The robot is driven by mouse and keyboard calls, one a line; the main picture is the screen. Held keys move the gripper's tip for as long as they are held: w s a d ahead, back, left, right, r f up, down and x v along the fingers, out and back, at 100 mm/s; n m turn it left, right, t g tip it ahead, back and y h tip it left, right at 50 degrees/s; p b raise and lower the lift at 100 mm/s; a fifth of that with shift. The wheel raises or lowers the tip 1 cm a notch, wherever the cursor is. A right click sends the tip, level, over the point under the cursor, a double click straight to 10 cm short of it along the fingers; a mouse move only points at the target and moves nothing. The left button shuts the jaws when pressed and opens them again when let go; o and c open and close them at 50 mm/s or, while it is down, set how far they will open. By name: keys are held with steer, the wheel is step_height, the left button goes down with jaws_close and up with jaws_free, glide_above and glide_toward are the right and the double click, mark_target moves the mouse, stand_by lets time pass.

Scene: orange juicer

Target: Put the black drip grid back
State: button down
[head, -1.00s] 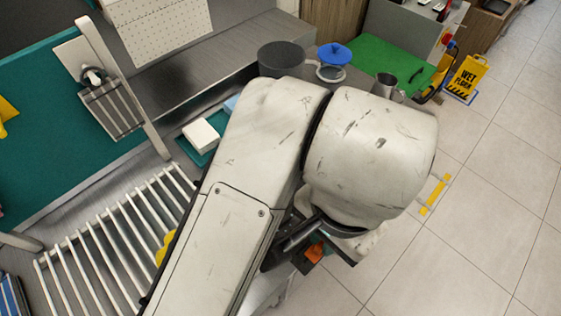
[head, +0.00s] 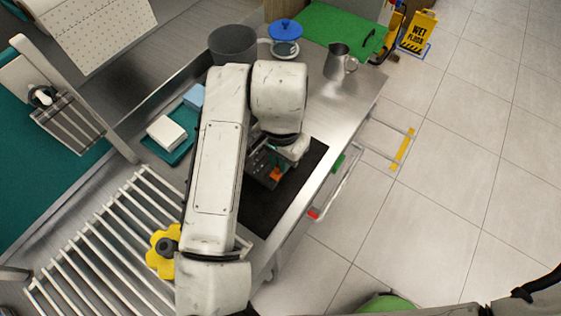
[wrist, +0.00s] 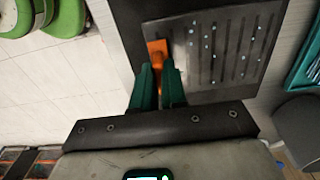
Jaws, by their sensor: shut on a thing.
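The black drip grid (wrist: 228,48) is a dark, flat plate with slots and pale droplets, seen in the wrist view. An orange tab (wrist: 157,52) sits at its near left edge. My gripper (wrist: 160,72) has green fingers shut on this tab. In the head view my gripper (head: 270,165) and the orange tab (head: 276,174) are over a black mat (head: 272,208) at the counter's right edge. My arm hides most of the grid there. I cannot tell whether the grid touches the mat. No juicer can be made out.
A grey bin (head: 233,44), blue-lidded jar (head: 286,38) and metal jug (head: 337,62) stand beyond. A teal tray (head: 183,143) with a white block lies left. A white rack (head: 105,240) holds a yellow flower-shaped thing (head: 160,252). Bare counter (head: 325,110) lies beyond the mat.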

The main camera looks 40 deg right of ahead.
steer(key=shift+w+d+f, duration=0.1)
steer(key=shift+f, duration=1.6)
steer(key=shift+f, duration=0.1)
steer(key=shift+f, duration=0.15)
steer(key=c, duration=1.2)
jaws_free()
steer(key=shift+o, duration=0.2)
step_height(320, 180, up, 12)
steer(key=shift+r, duration=0.25)
